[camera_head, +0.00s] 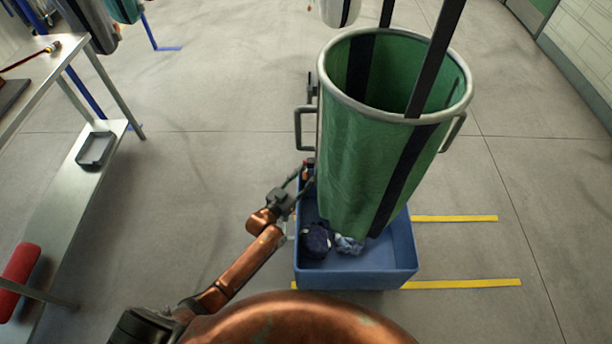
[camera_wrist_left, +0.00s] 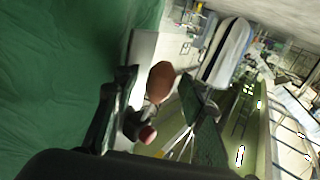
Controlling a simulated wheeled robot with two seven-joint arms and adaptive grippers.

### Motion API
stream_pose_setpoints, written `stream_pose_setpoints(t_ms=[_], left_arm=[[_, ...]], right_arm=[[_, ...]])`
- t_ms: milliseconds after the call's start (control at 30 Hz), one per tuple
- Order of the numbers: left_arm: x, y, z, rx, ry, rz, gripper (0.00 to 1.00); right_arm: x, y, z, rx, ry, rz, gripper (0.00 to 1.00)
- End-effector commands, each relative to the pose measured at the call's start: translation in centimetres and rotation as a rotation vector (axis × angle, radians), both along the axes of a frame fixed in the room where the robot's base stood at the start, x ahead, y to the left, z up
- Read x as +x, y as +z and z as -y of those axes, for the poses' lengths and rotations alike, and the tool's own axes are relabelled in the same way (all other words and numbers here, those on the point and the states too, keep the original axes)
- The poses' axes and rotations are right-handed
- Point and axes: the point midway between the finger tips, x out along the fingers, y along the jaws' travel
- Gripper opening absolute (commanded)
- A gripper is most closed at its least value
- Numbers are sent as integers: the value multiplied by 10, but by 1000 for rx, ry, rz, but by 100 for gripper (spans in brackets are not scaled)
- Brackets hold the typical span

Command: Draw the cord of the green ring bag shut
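The green ring bag (camera_head: 365,160) hangs open-mouthed from a grey metal ring (camera_head: 330,82), with black straps up its sides. Its lower end is over a blue crate. My left gripper (camera_head: 304,178) is beside the bag's lower left side, above the crate's left edge. Its fingers are spread. In the left wrist view, the bag's green cloth (camera_wrist_left: 60,70) fills the left. A brown ball (camera_wrist_left: 160,82) and a dark piece with a reddish end (camera_wrist_left: 146,133) show between the fingers; I cannot tell whether they belong to the cord. My right gripper is out of view.
The blue crate (camera_head: 355,280) stands on the floor and holds dark blue cloth (camera_head: 317,240) and lighter blue cloth (camera_head: 348,245). Metal handles (camera_head: 298,128) stick out from the ring frame. A metal bench (camera_head: 75,190) with a grey tray (camera_head: 95,149) is at left. The floor between is clear.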

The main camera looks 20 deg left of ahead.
Motion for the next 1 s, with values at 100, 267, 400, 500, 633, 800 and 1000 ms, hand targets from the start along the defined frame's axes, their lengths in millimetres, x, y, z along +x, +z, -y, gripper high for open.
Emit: stream_pose_setpoints(t_ms=[100,267,400,500,633,800,1000], left_arm=[[0,0,0,0,0,0,35],[0,0,0,0,0,0,24],[0,0,0,0,0,0,14],[0,0,0,0,0,0,7],[0,0,0,0,0,0,0],[0,0,0,0,0,0,0],[0,0,0,0,0,0,0]], right_arm=[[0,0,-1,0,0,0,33],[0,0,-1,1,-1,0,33],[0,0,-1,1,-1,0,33],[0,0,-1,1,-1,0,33],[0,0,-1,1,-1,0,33],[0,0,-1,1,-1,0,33],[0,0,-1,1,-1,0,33]])
